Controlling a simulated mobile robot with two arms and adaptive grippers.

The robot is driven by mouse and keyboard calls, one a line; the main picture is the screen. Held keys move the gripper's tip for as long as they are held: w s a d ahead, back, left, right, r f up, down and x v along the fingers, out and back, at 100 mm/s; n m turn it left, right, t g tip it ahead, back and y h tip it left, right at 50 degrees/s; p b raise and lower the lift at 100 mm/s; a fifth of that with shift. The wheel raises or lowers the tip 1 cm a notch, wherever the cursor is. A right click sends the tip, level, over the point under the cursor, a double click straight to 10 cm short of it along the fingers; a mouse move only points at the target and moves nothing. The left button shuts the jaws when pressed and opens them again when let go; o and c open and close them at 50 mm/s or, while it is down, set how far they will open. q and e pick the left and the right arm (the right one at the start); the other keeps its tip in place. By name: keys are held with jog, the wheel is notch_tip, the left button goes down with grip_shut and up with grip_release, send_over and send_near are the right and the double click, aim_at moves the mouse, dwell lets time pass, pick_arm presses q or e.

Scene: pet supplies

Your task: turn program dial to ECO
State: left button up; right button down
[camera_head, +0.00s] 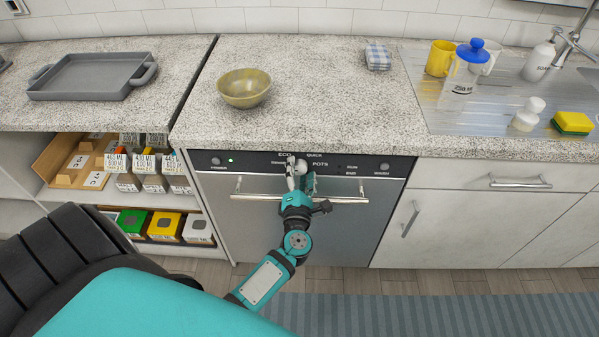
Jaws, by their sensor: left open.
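The dishwasher (235,187) has a silver front with a dark control strip under the counter. Its program dial (301,166) is a pale round knob near the strip's middle, partly hidden by my left gripper. The labels ECO (285,155) and QUICK (314,155) sit above the dial to its left and right, and POTS (320,164) is at its right. My left gripper (293,168) is open, with its fingers up at the dial. I cannot tell whether they touch it or where the dial points. My right gripper is out of view.
The dishwasher's bar handle (254,196) runs behind my left gripper. A bowl (244,88) stands on the counter above. The shelf at left holds several boxes (132,223). The sink area at right holds a soap bottle (539,62) and a sponge (572,123).

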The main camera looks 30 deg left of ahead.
pick_arm(q)
jog(key=c, duration=1.2)
jog(key=shift+m+p, duration=1)
jog(key=shift+m, duration=0.1)
jog(key=m+p, duration=0.2)
jog(key=m, duration=0.1)
jog(key=shift+d, duration=0.1)
jog(key=m+p, duration=0.2)
jog(key=m, duration=0.1)
jog(key=shift+m, duration=0.4)
jog(key=shift+f+m+p, duration=0.15)
jog(key=shift+m+p, duration=0.5)
jog(key=shift+m, duration=0.75)
